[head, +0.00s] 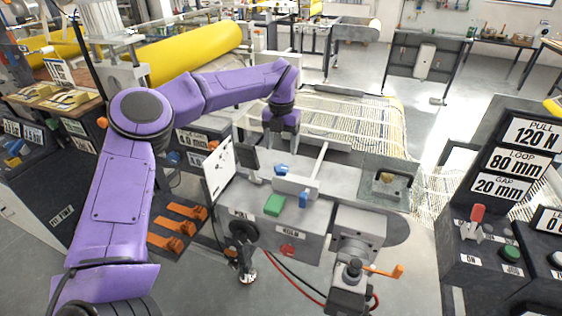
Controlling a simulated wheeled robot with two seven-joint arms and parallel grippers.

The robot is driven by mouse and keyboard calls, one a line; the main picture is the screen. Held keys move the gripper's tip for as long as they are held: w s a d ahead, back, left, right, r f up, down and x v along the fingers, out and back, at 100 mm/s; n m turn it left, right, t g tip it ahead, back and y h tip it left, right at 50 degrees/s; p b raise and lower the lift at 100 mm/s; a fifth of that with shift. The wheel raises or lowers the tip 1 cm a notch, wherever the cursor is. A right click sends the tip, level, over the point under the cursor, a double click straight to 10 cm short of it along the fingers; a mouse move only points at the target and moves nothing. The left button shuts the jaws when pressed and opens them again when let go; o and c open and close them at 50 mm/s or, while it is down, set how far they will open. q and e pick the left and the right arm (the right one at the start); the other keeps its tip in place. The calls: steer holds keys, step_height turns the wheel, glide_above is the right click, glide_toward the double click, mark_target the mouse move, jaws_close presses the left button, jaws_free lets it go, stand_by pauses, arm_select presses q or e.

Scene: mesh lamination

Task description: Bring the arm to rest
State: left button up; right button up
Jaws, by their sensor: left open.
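My purple left arm comes in from the left, rises to a bent elbow and reaches across to the right. Its wrist hangs down over the back of the grey machine table. My left gripper (282,143) is at the end of the wrist, above the table's rear part. It is small and dark here, open, with nothing visible between its fingers. My right gripper is not in view.
A mesh belt (350,118) lies behind. A control console (475,250) stands right.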

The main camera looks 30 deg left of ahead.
arm_select(q)
step_height(320, 180, up, 2)
steer(key=shift+r, duration=0.2)
stand_by(0.3)
